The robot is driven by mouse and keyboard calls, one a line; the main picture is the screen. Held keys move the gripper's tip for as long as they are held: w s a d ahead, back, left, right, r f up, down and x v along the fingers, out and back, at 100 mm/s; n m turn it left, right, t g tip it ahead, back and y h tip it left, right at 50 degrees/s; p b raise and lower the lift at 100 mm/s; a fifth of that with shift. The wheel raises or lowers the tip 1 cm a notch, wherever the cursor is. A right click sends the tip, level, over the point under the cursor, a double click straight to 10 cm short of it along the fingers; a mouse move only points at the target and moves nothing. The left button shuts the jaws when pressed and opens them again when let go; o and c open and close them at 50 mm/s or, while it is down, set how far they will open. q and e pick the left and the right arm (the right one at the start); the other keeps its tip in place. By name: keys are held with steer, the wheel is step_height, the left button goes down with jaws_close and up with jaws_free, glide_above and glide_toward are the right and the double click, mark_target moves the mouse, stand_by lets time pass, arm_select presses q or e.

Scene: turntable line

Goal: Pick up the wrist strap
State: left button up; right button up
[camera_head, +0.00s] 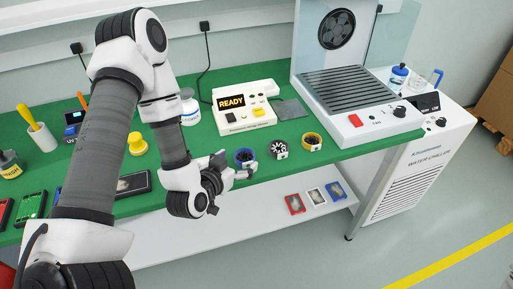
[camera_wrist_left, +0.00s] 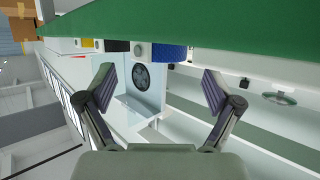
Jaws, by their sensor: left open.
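A blue ring-shaped item (camera_head: 245,158), which looks like the wrist strap, sits near the front edge of the green bench top (camera_head: 180,165). In the left wrist view a blue textured band (camera_wrist_left: 170,53) shows at the top, beyond and between the fingers. My left gripper (camera_head: 232,166) is right beside the blue item, on its near left side, and partly overlaps it in the head view. In the wrist view the left gripper (camera_wrist_left: 160,82) is open, with nothing between its fingers. My right gripper is not in view.
Behind are a READY device (camera_head: 243,115) and a fan unit (camera_head: 350,118). Several framed pieces (camera_head: 314,197) lie on the lower shelf (camera_head: 240,220).

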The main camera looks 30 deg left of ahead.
mark_target(244, 155)
arm_select(q)
steer(key=shift+s+r+b, duration=0.15)
steer(key=shift+s+b, duration=0.25)
steer(key=shift+s, duration=0.05)
steer(key=shift+w+a+p, duration=0.1)
steer(key=shift+w+p, duration=0.2)
steer(key=shift+w, duration=0.15)
steer(key=x, duration=0.5)
steer(key=shift+f, duration=0.25)
steer(key=shift+s+r, duration=0.2)
steer(key=shift+s, duration=0.15)
steer(key=c, duration=0.5)
steer(key=shift+w, duration=0.1)
steer(key=c, duration=0.7)
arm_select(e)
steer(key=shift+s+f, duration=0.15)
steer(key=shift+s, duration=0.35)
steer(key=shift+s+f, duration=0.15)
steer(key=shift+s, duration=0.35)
